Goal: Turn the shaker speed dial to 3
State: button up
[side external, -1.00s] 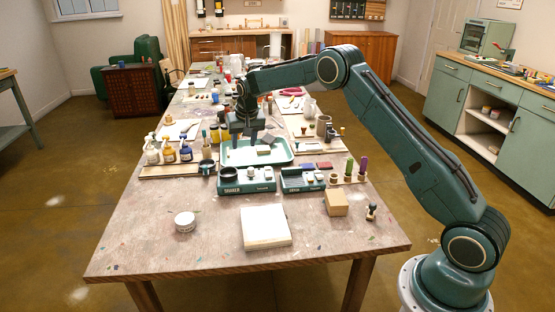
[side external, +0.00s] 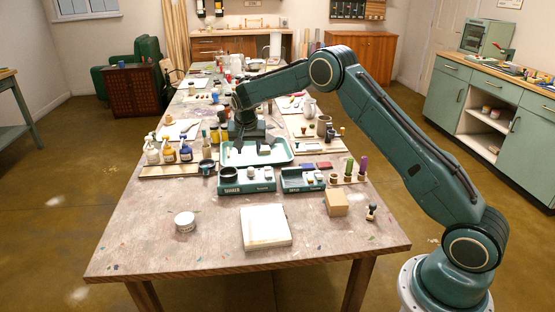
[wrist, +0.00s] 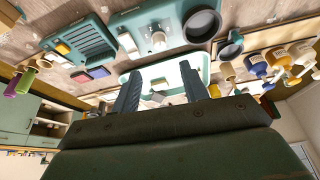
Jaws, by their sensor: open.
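The shaker is a teal box (side external: 262,187) with a dark round cup holder at its left end in the side view. In the wrist view the shaker (wrist: 177,17) is upper centre, with a pale round dial (wrist: 158,39) on its face. The dial's numbers and pointer are too small to read. My gripper (side external: 251,149) is over the tray, behind the shaker. In the wrist view my gripper (wrist: 159,68) has its two dark fingers apart, with nothing held between them. The fingertips are apart from the dial.
A pale tray (side external: 286,157) lies under my gripper. A second teal device (side external: 303,186) stands right of the shaker. Pump bottles (side external: 168,154) stand at left and stamps (side external: 362,168) at right. The table's front holds a white block (side external: 265,226), a jar (side external: 185,221) and a wooden block (side external: 336,203).

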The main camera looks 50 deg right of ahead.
aim_at(251, 169)
jog(key=x, duration=1.1)
jog(key=shift+a, duration=0.1)
grip_shut()
